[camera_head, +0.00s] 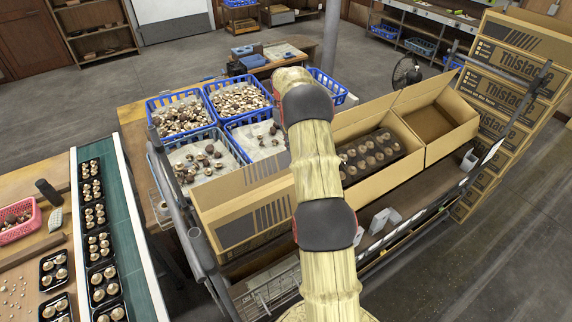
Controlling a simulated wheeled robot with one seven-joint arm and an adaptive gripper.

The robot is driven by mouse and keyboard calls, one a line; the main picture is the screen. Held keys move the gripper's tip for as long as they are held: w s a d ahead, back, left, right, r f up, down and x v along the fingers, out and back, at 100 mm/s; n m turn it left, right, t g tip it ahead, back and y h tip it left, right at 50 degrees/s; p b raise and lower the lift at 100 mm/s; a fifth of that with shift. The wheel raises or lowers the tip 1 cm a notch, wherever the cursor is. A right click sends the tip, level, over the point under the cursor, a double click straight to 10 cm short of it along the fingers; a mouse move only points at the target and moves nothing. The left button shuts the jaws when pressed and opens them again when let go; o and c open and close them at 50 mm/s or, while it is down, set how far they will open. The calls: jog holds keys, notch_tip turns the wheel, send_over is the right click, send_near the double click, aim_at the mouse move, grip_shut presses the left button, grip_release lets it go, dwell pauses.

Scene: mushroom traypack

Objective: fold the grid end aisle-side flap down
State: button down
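A cardboard carton (408,171) stands on the packing bench, partly behind my arm. A dark grid tray (396,140) of brown mushrooms lies inside it. Left of my arm, cardboard panels with printed dark bars (270,216) stand out at a slant; I cannot tell which of them is the grid end aisle-side flap. A second open carton (460,136) adjoins on the right, with its inside bare and a raised flap (421,92) at its back left. My arm crosses the middle of the view, hiding part of the carton. My gripper does not show.
Blue crates (183,148) of mushrooms on paper stand behind the carton. A green conveyor (127,215) with small black trays runs at left. A metal rail (196,245) borders the bench. Printed cartons (505,88) are stacked at right. The floor at lower right is clear.

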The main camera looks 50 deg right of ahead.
jog(key=a+r+n+t+h+b, duration=0.1)
jog(key=a+r+n+h+b, duration=0.15)
jog(key=a+r+b, duration=0.6)
jog(key=s+a+f+n+t+b, duration=0.1)
jog(key=s+a+f+n+b, duration=0.25)
jog(key=a+n, duration=0.3)
jog(key=n+t+h, duration=0.1)
jog(key=n+h, duration=0.1)
jog(key=n, duration=0.7)
send_near(277, 191)
jog(key=p+x, duration=0.1)
jog(key=x, duration=0.1)
jog(key=p+x, duration=0.1)
jog(key=x, duration=0.2)
jog(key=shift+s, duration=0.3)
jog(key=shift+w+d+f, duration=0.1)
jog(key=shift+w+f, duration=0.2)
jog(key=shift+f, duration=0.2)
